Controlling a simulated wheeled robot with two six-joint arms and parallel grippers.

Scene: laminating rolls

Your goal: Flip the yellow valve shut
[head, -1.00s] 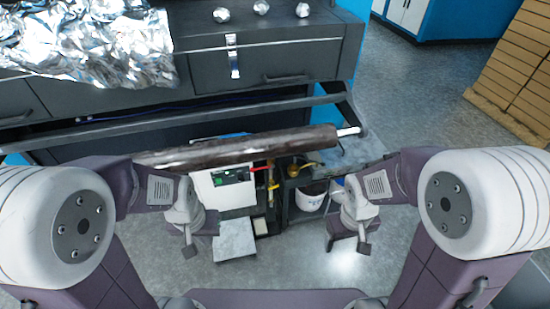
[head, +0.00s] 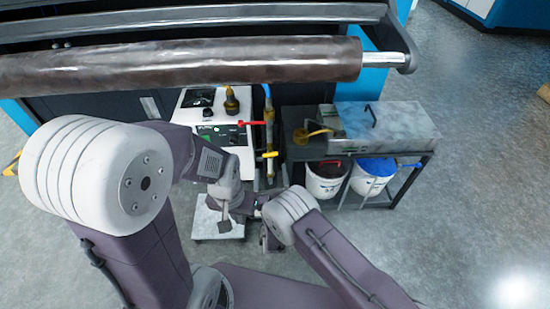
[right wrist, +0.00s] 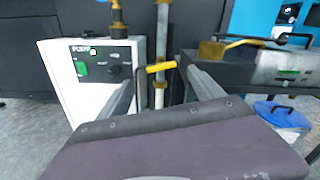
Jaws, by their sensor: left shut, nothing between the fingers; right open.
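The yellow valve (head: 270,155) has a small lever on an upright pipe beside the white machine. In the right wrist view the yellow lever (right wrist: 160,67) lies about crosswise to the pipe. My right gripper (right wrist: 162,78) is open, with one finger on each side of the lever in that view. No contact shows, and how far the fingertips are from the lever is hard to tell. In the head view my right gripper is mostly hidden among the arm links. My left gripper (head: 224,226) is shut and empty, pointing down, lower than the valve and to its left.
The white machine (head: 212,115) stands left of the pipe. A dark bench (head: 300,145) with buckets (head: 325,182) below it is on the right. A brown roll (head: 180,62) spans the top.

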